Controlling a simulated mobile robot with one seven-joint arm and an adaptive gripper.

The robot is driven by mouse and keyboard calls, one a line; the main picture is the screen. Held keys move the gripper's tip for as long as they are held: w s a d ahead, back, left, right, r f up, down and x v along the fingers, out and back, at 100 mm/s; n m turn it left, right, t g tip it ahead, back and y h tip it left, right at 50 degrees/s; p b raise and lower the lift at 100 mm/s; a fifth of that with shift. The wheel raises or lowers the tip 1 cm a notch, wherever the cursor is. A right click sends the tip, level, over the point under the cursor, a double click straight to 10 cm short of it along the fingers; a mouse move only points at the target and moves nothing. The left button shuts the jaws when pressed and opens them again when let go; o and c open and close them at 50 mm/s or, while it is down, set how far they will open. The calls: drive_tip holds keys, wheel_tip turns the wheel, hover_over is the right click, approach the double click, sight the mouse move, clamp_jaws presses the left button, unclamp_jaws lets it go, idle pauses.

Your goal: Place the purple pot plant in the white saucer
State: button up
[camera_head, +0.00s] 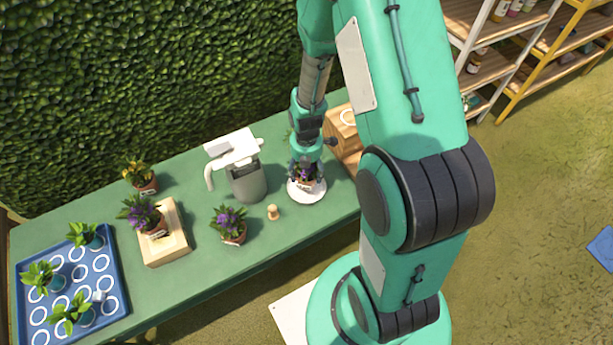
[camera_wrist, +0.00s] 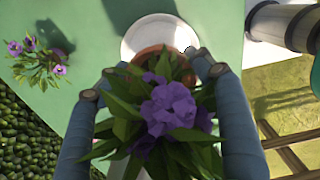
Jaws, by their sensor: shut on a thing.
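A purple pot plant (camera_wrist: 170,108) with green leaves and a terracotta pot is between the fingers of my gripper (camera_wrist: 165,85), which is shut on it. In the head view the held plant (camera_head: 305,172) is under my gripper (camera_head: 306,165), at the white saucer (camera_head: 308,194) on the green table. The saucer's rim also shows in the wrist view (camera_wrist: 140,32), behind the pot. The pot appears over or in the saucer. Leaves and fingers hide the pot's base, so I cannot tell whether it touches the saucer.
Another purple plant (camera_head: 229,225) and a small wooden peg (camera_head: 272,212) stand left of the saucer. A grey watering can (camera_head: 248,182) is behind them. A purple plant sits on a wooden block (camera_head: 172,246); a blue tray (camera_head: 112,262) is far left. A wooden box (camera_head: 347,150) stands right.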

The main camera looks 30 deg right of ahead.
sight(306, 175)
drive_tip(key=shift+f+b, duration=0.35)
drive_tip(key=shift+f, duration=1.3)
drive_tip(key=shift+f, duration=0.15)
drive_tip(key=o, duration=1.5)
drive_tip(key=shift+o, duration=0.2)
wheel_tip(306, 175, up, 12)
drive_tip(key=shift+r+p, duration=0.2)
drive_tip(key=shift+p, duration=0.85)
drive_tip(key=shift+r, duration=0.1)
